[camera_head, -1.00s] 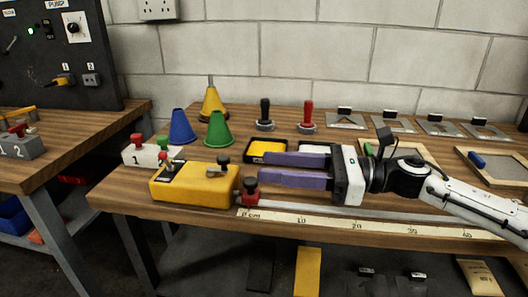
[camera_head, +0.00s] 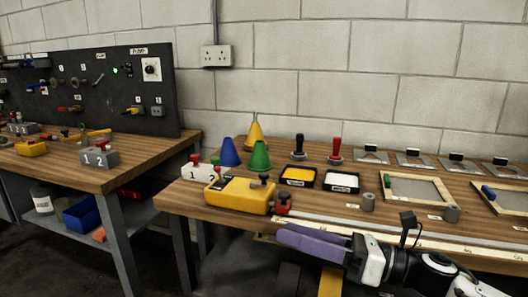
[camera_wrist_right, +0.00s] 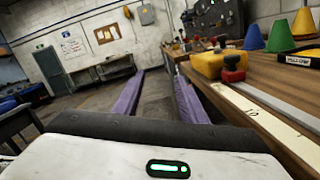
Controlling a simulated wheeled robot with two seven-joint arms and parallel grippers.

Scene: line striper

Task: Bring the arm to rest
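My right arm (camera_head: 425,268) comes in from the lower right of the head view. Its right gripper (camera_head: 282,234) has purple fingers pointing left, low in front of the bench's front edge. In the right wrist view the fingers stand apart with nothing between them (camera_wrist_right: 160,76), beside the bench edge. The gripper is open and empty. My left gripper is not in view.
The wooden bench (camera_head: 195,197) holds a ruler strip (camera_head: 400,240), cones (camera_head: 259,157), paint trays (camera_head: 298,175) and framed screens (camera_head: 418,189). A second bench (camera_head: 120,170) with a pegboard (camera_head: 90,95) stands left. The wrist view shows open floor (camera_wrist_right: 100,92) beyond the fingers.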

